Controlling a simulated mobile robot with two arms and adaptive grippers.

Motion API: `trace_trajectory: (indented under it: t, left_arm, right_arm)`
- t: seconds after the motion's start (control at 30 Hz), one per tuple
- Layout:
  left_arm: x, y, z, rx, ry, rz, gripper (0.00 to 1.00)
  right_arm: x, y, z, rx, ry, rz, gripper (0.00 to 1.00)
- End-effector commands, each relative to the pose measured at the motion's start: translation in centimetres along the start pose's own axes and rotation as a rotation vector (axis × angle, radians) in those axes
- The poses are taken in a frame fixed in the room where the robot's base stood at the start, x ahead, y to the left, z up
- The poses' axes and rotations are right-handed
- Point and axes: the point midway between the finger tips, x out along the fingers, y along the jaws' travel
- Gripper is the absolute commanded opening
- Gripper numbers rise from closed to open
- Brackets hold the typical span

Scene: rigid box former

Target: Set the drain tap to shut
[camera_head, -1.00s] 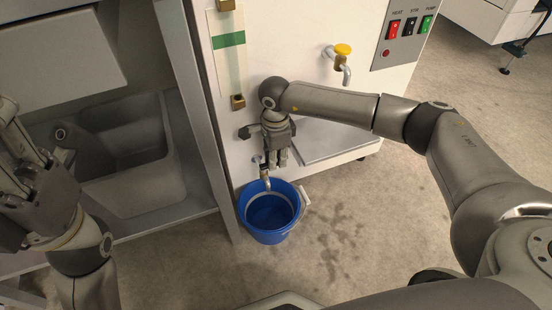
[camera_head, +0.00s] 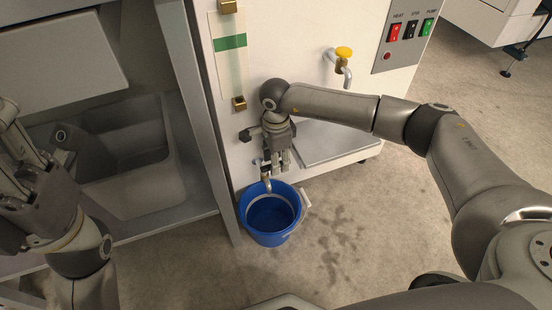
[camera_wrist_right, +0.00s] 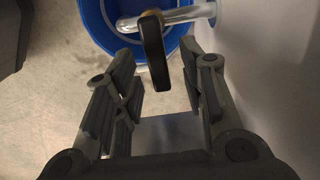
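The drain tap (camera_head: 267,183) sticks out low on the front of the white machine, above a blue bucket (camera_head: 247,219). In the right wrist view its dark lever handle (camera_wrist_right: 153,55) crosses the silver spout (camera_wrist_right: 186,15), running lengthwise in the picture. My right gripper (camera_head: 280,164) is at the tap, pointing down. In the right wrist view its fingers (camera_wrist_right: 163,75) are spread, with the handle's near end between them and visible gaps on both sides. My left gripper (camera_head: 22,160) is at the left edge, away from the tap; its fingers are partly cut off.
A yellow-handled tap (camera_head: 343,53) and a switch panel (camera_head: 408,28) are higher on the machine. A grey sink (camera_head: 130,165) stands at the left. A sight gauge with a green band (camera_head: 229,41) is above my right gripper. Dark wet patches (camera_head: 340,235) mark the floor.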

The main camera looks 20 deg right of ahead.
Motion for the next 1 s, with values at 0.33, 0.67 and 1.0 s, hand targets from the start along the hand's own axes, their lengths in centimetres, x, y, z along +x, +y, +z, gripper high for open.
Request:
trace_trajectory:
  t: [0.33,0.67,1.0]
  left_arm:
    - [0.0,0.0,0.1,0.001,0.0,-0.001,0.4]
    - [0.0,0.0,0.1,0.0,0.0,-0.002,0.4]
    - [0.0,0.0,0.1,0.0,-0.001,-0.002,0.4]
  right_arm:
    - [-2.2,-0.1,0.0,0.001,0.0,-0.002,0.38]
    - [-9.1,-0.1,0.0,0.0,-0.001,-0.003,0.38]
    - [-12.0,0.0,0.0,0.0,0.0,0.001,0.38]
